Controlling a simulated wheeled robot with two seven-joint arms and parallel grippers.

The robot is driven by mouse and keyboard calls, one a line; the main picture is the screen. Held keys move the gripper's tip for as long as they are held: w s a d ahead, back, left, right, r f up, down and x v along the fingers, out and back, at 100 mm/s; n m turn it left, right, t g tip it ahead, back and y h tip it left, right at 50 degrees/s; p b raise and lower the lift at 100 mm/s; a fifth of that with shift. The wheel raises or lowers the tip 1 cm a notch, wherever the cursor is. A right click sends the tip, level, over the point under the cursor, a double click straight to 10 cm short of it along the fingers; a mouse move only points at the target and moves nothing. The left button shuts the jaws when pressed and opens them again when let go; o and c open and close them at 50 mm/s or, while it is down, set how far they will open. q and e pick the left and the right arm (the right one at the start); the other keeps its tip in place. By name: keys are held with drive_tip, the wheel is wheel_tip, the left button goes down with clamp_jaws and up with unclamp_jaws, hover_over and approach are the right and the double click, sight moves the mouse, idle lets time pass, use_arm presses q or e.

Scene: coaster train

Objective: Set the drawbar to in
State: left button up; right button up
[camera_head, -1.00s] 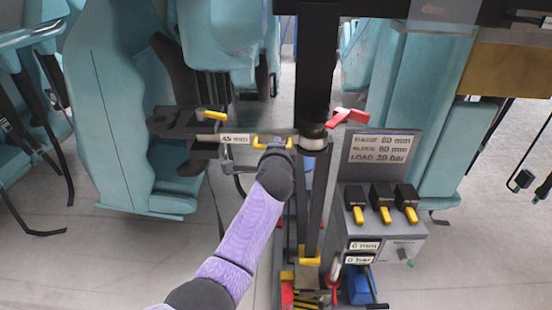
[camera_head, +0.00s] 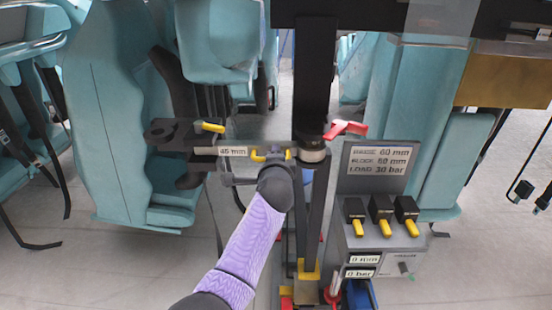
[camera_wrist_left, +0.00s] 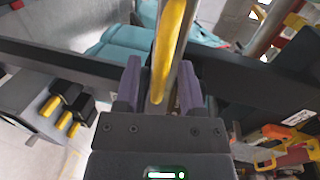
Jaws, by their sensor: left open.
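The drawbar is a grey horizontal bar with a 45 mm label (camera_head: 233,151) in the head view, left of the dark upright column. A yellow handle (camera_head: 258,156) sits at its right end, by my left gripper (camera_head: 272,158), which my own purple and dark arm largely hides. In the left wrist view the yellow grip (camera_wrist_left: 168,55) on a metal bar stands between the two purple fingers of my left gripper (camera_wrist_left: 160,85). The fingers are open on either side of it; contact cannot be told. My right gripper is not in view.
A grey control box (camera_head: 384,232) with several yellow-tipped levers stands at the right, under a sign (camera_head: 379,160). A red lever (camera_head: 346,129) is on the column (camera_head: 316,70). Teal seats (camera_head: 118,120) stand at the left. Another yellow handle (camera_head: 213,127) lies above the bar's left part.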

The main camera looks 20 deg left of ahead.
use_arm(q)
drive_tip(key=shift+s, duration=0.1)
drive_tip(key=shift+s+d+r+p, duration=0.15)
drive_tip(key=shift+s+r+p, duration=0.05)
drive_tip(key=shift+s+p, duration=0.2)
drive_tip(key=p+v, duration=0.4)
drive_tip(key=v, duration=0.5)
drive_tip(key=shift+f, duration=0.15)
